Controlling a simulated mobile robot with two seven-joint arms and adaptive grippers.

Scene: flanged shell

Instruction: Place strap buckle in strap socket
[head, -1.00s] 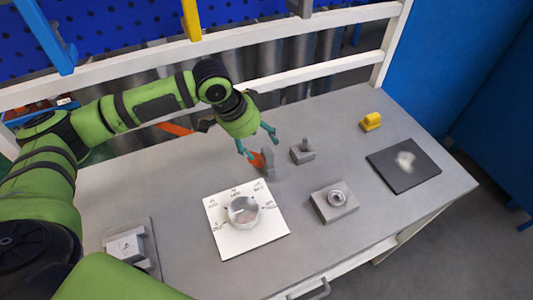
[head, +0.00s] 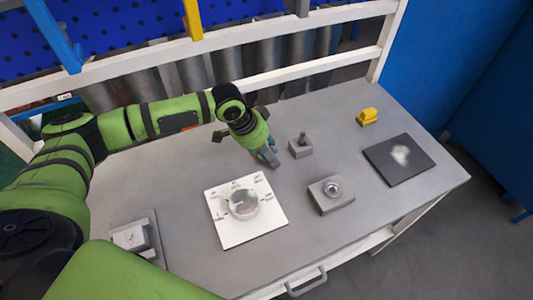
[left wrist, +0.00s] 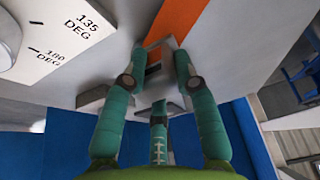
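My left gripper (head: 267,155) is low over the table behind the white dial plate, at a small upright grey piece (head: 270,161). In the left wrist view its two teal fingers (left wrist: 161,58) reach either side of a thin grey frame, perhaps the buckle (left wrist: 163,44). An orange strap (left wrist: 178,18) runs up from there. Whether the fingertips press on the frame cannot be told. In the head view the strap is mostly hidden; a bit of orange (head: 190,128) shows by my left arm. I cannot single out the strap socket with certainty. My right gripper is out of view.
The white dial plate (head: 225,233) bears a round metal part (head: 243,204). A pegged grey block (head: 300,147), a grey block with a ring (head: 331,194), a yellow piece (head: 367,116) and a dark pad (head: 385,172) lie to the right. A grey fixture (head: 133,236) stands front left.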

